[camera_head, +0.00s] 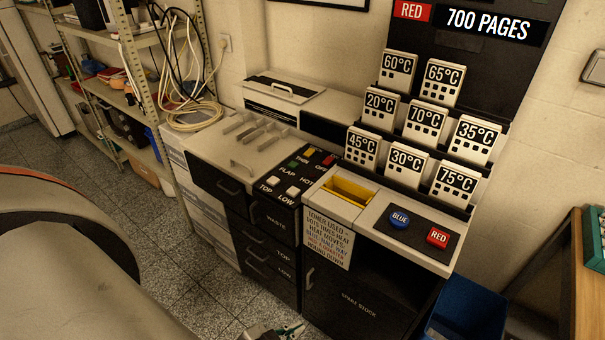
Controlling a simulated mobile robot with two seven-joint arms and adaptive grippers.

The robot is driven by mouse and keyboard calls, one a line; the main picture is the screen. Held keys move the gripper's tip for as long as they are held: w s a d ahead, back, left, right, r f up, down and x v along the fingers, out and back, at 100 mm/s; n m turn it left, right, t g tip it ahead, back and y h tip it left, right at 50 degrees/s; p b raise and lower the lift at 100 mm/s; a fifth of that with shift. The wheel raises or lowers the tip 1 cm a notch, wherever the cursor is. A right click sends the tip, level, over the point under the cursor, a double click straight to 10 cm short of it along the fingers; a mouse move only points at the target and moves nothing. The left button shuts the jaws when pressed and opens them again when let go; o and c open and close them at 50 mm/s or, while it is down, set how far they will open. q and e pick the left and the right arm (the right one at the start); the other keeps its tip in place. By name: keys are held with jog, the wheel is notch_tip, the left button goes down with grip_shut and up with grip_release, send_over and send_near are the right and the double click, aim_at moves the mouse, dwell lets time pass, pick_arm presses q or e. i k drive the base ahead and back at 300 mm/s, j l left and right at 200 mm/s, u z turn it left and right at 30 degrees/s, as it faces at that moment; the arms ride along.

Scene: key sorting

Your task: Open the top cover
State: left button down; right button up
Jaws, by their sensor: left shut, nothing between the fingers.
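The machine (222,185) stands against the wall, with a light grey top and dark drawers. Its broad front lid (215,150) lies flat, with raised ribs and a small handle (241,165) near the front edge. A second flat panel with a handle (285,90) sits further back. Both look closed; I cannot tell which one is the top cover. My left gripper (290,331) shows only in part at the bottom edge, shut and empty, low in front of the drawers and apart from the machine. My right gripper is not in view.
A button panel (290,177) with several labelled buttons sits right of the lid. Further right are a yellow-lined opening (348,190), blue (399,221) and red (437,236) buttons, and temperature cards. A shelf (148,90) with coiled cables stands at left. The speckled floor (165,270) is partly clear.

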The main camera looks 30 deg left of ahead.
aim_at(247, 153)
jog(key=u, duration=1.5)
